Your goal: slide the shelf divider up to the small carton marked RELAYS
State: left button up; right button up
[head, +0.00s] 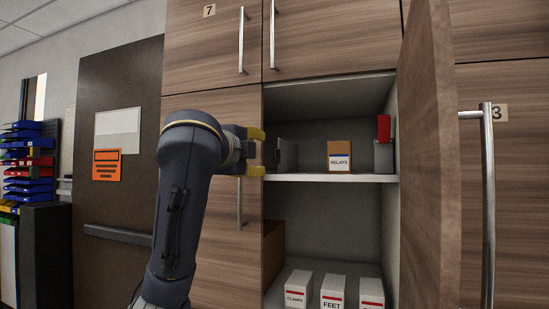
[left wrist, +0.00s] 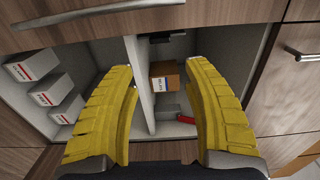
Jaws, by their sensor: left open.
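The small carton marked RELAYS (head: 339,157) stands upright on the upper shelf of an open cupboard; it also shows in the left wrist view (left wrist: 166,78). A dark upright plate (head: 289,154), which looks like the shelf divider, stands left of the carton with a gap between them. In the left wrist view it is a dark strip (left wrist: 165,39) near the top. My left gripper (head: 256,152) is open and empty in front of the shelf's left end, close to the plate in the picture; contact cannot be told. The right gripper is not seen.
A grey block (head: 383,157) with a red upright piece (head: 384,129) stands at the shelf's right end. The open door (head: 430,160) bounds the right side. White cartons (head: 333,293) and a brown box (head: 273,248) stand below the shelf (head: 330,178). Bare shelf flanks the RELAYS carton.

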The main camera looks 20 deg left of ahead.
aim_at(275, 156)
pick_arm(q)
jog(key=w, duration=1.5)
jog(key=shift+w+d, duration=0.15)
jog(key=shift+d, duration=0.15)
jog(key=shift+c, duration=0.3)
grip_shut()
